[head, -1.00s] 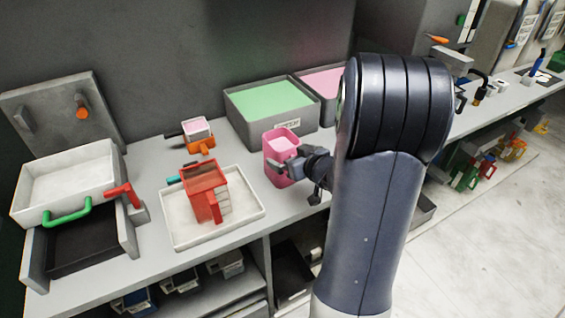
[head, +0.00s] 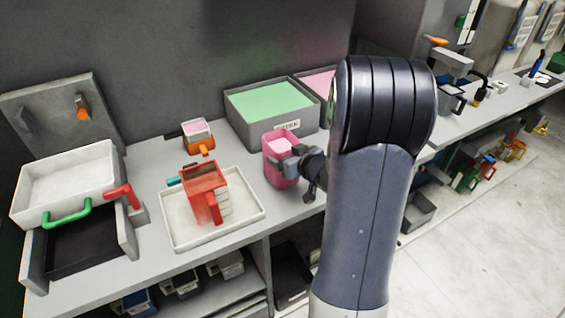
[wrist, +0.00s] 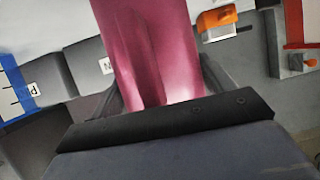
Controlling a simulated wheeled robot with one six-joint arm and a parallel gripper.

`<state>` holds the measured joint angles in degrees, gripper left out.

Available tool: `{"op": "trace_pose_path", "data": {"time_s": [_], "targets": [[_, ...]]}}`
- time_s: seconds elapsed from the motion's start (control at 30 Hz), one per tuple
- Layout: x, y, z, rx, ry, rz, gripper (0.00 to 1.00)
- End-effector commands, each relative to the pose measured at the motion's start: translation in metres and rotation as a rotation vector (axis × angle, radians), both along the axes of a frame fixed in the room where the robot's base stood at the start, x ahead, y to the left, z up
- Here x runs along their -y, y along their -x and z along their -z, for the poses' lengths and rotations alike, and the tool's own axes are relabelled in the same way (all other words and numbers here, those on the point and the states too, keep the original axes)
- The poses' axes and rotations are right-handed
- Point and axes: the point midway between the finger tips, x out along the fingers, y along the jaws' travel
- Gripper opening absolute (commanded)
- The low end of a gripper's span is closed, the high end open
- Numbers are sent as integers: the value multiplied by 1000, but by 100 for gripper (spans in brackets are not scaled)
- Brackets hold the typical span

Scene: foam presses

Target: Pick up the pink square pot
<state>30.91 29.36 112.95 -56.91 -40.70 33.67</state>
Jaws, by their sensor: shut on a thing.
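The pink square pot (head: 277,149) stands upright on the grey counter in the head view, in front of the bin of green material. Its top shows a paler pink inside. My gripper (head: 291,168) is at its right side, shut on it; the arm partly hides the near side of the pot. In the wrist view the pink pot (wrist: 145,50) fills the upper middle, between the dark fingers of my gripper. Whether its base touches the counter cannot be told.
Left of the pot, a red container (head: 205,190) stands in a white tray (head: 253,208). A small orange-based box (head: 199,144) is behind it. The green bin (head: 236,127) is close behind the pot. A press with a green handle (head: 67,217) is at far left.

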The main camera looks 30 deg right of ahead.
Motion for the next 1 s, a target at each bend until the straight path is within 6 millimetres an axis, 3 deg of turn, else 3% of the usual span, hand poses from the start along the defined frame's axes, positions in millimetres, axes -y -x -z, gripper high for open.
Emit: {"op": "trace_pose_path", "data": {"time_s": [0.33,0.7,0.83,1.0], "targets": [[0,0,-6,2,0,-1,51],[0,0,-77,4,4,-2,51],[0,0,-94,3,2,-1,51],[0,0,-101,1,1,0,51]]}}
